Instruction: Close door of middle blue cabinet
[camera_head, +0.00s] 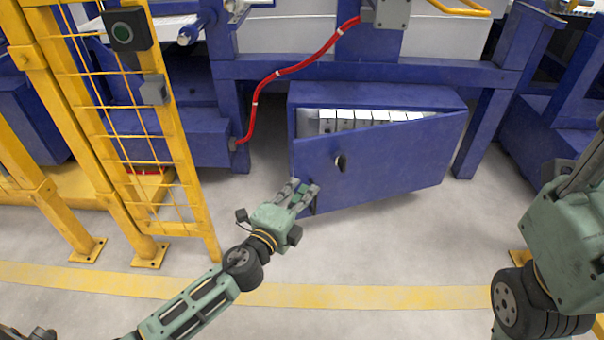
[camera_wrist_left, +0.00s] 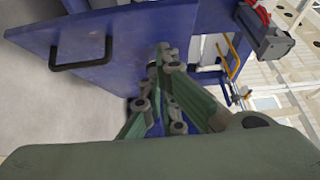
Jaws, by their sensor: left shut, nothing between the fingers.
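The blue cabinet (camera_head: 380,95) stands low under the blue frame. Its blue door (camera_head: 400,155) is partly open: the left edge stands out from the body, and the gap narrows to the right. A dark handle (camera_head: 340,162) is on the door; it also shows in the left wrist view (camera_wrist_left: 85,60). My left gripper (camera_head: 306,188) is shut and empty at the door's lower left edge. In the left wrist view its fingertips (camera_wrist_left: 165,58) are close to the door's edge; I cannot tell whether they touch. My right gripper (camera_head: 585,180) is partly cut off at the right edge.
White items (camera_head: 365,118) in a row show inside the cabinet. A red cable (camera_head: 268,82) hangs above left of the cabinet. The floor in front of the door is clear.

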